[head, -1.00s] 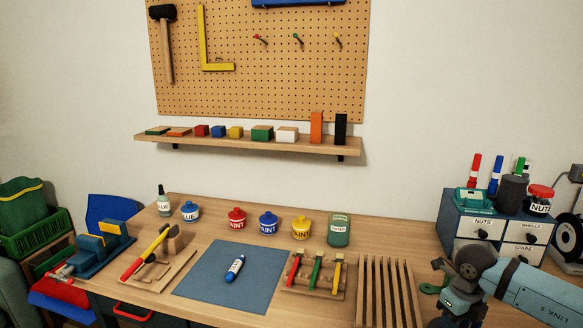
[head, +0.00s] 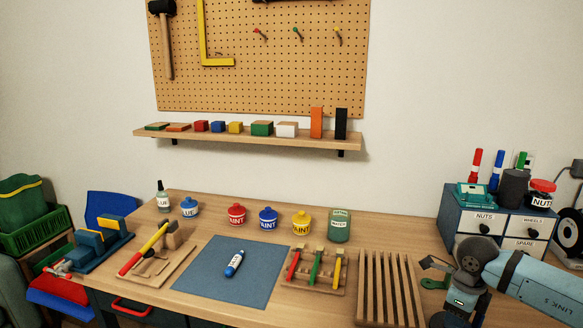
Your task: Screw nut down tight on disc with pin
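No disc with a pin and no loose nut can be made out in the head view. A jar labelled NUTS (head: 541,194) with a red lid stands on top of the small drawer cabinet at the right. My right arm reaches in from the right edge, its wrist low over the right part of the bench. A small green thing (head: 435,284) shows beside the wrist, partly hidden. My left gripper is not in view.
The drawer cabinet (head: 481,224) has drawers labelled NUTS and WHEELS. A slatted wooden rack (head: 386,285) and a tool holder (head: 334,287) stand between mat and arm. Paint pots line the back.

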